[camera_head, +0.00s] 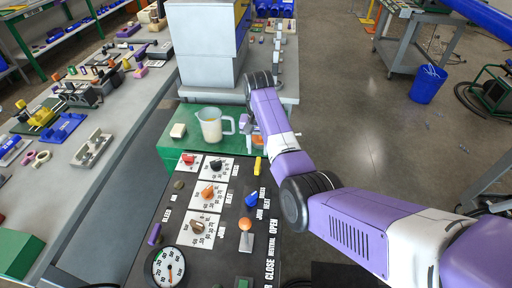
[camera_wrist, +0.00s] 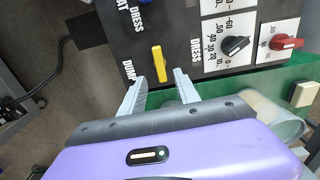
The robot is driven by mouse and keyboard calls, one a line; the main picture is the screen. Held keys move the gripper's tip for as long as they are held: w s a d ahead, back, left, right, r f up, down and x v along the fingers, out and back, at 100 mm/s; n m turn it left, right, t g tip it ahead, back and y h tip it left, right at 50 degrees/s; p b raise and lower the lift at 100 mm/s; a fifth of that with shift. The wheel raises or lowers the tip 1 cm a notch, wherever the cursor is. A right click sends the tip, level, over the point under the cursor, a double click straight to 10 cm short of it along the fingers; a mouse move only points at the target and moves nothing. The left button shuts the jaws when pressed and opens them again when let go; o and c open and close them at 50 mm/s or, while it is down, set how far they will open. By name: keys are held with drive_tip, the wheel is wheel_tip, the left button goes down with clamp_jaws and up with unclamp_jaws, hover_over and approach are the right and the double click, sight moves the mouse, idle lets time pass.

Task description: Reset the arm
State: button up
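My purple and white arm (camera_head: 345,215) reaches in from the right in the head view, over the cart's black control panel (camera_head: 180,205). My gripper (camera_wrist: 161,92) is open and empty in the wrist view, its two grey fingers apart. A yellow lever (camera_wrist: 159,63) on the panel shows just beyond the fingertips, between them in the picture; I see no clear contact. The same lever (camera_head: 257,166) is visible in the head view, where my gripper is mostly hidden behind the arm.
A measuring jug (camera_head: 211,125) and a pale block (camera_head: 178,130) stand on the green surface (camera_head: 168,148) beyond the panel. Knobs and an orange-topped lever (camera_head: 246,226) rise from the panel. A cluttered workbench (camera_head: 50,190) is left; open floor (camera_head: 365,130) lies right.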

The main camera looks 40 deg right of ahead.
drive_tip(key=shift+w, duration=0.1)
drive_tip(key=w+d+r+n+t+h, duration=0.1)
drive_tip(key=w+d+r+t+h, duration=0.35)
drive_tip(key=w, duration=0.45)
drive_tip(key=s+a+n+t+b, duration=0.2)
drive_tip(key=s+a+n+t, duration=0.4)
drive_tip(key=s+a+t, duration=0.85)
drive_tip(key=s+a+r+n+g+y, duration=0.1)
drive_tip(key=s+a, duration=0.4)
drive_tip(key=s, duration=0.6)
drive_tip(key=s+a+r+n+g+y+b, duration=0.1)
drive_tip(key=s+a, duration=0.4)
drive_tip(key=s, duration=0.7)
drive_tip(key=s+a+r+n+g+y, duration=0.1)
drive_tip(key=s+a, duration=0.4)
drive_tip(key=s, duration=0.7)
drive_tip(key=shift+r+g+y, duration=0.45)
drive_tip(key=shift+g+y, duration=0.15)
drive_tip(key=shift+y, duration=0.15)
